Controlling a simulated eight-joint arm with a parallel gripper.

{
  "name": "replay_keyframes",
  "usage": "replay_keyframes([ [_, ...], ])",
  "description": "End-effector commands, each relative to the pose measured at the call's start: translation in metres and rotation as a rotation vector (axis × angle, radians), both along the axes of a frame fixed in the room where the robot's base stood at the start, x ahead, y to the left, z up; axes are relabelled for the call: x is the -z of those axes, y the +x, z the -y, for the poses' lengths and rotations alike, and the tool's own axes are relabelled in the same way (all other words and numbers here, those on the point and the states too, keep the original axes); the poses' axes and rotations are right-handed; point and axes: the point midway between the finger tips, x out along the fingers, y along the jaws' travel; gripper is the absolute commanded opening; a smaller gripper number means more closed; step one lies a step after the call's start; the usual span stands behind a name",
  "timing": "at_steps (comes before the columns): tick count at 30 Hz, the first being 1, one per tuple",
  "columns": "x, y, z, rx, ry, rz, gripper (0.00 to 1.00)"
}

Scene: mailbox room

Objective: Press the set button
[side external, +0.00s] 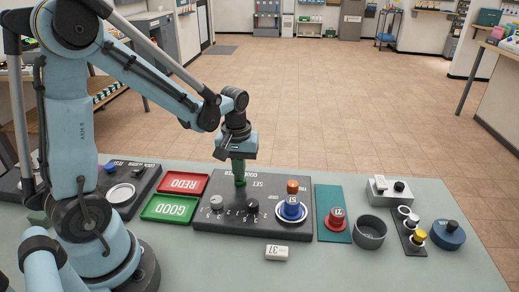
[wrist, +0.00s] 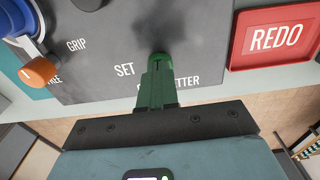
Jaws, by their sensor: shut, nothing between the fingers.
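My gripper (side external: 239,182) points down over the dark grey control panel (side external: 200,245), its green fingers together with nothing between them. Its tip is at or just above the panel's surface, beside the white SET label (side external: 258,184). In the wrist view, the closed fingertips (wrist: 160,58) are just right of the SET label (wrist: 125,70), over a dark blurred shadow. No separate set button can be made out; the fingers cover the spot beside the label. I cannot tell whether the tip touches anything.
The panel also carries two knobs (side external: 217,202) and a blue round piece (side external: 291,210) with an orange-brown knob (side external: 292,187). Red REDO (side external: 183,183) and green GOOD (side external: 169,208) trays lie left. A red button (side external: 336,219) and grey cup (side external: 370,232) stand right.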

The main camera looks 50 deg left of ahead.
Motion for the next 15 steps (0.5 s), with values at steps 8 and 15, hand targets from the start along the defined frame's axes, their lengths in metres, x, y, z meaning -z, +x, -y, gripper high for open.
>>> replay_keyframes([
  [8, 0.0126, 0.0016, -0.0005, 0.0, 0.002, 0.008, 0.0],
  [15, 0.0113, 0.0016, -0.0004, 0.0, 0.002, 0.009, 0.0],
])
